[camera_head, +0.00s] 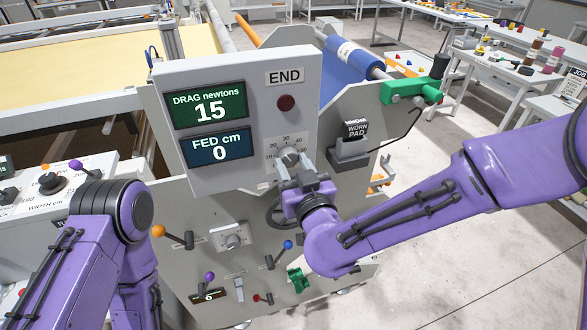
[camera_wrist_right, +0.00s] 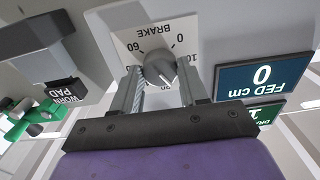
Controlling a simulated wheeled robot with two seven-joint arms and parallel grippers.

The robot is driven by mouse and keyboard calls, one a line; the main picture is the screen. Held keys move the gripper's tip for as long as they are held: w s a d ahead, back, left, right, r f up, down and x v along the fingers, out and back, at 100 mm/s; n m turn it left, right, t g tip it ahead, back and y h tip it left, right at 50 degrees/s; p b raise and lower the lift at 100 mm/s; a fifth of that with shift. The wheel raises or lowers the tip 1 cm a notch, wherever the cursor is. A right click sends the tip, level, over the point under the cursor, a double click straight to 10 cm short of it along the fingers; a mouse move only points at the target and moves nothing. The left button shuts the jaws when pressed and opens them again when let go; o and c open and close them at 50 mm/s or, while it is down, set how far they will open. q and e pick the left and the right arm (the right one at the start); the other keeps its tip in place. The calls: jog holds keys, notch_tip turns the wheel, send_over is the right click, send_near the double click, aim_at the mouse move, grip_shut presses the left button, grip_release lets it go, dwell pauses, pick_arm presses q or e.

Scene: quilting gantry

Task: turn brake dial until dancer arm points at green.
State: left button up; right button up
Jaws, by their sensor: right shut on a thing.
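The brake dial (camera_head: 290,156) is a grey knob on a white scale plate, low on the right of the grey display panel. In the right wrist view the dial (camera_wrist_right: 159,70) sits below the word BRAKE, with 60 and 0 marked beside it. My right gripper (camera_head: 292,170) is shut on the dial; its two fingers (camera_wrist_right: 159,84) stand on either side of the knob. The drag display (camera_head: 210,109) reads 15 newtons. I cannot make out the dancer arm or its green mark for certain. My left arm is at the lower left, its gripper out of view.
The fed display (camera_head: 220,147) reads 0 cm. A red lamp (camera_head: 286,103) sits under END. A worn pad holder (camera_head: 349,150) stands right of the dial. Below are levers with orange (camera_head: 158,231) and blue (camera_head: 288,244) knobs. A blue roll (camera_head: 350,60) lies behind.

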jog(key=shift+m+b, duration=0.65)
jog(key=shift+m, duration=1.45)
jog(key=o, duration=1.1)
jog(key=shift+c, duration=0.2)
jog(key=shift+s, duration=0.15)
jog(key=p+v, duration=0.8)
jog(key=v, duration=0.2)
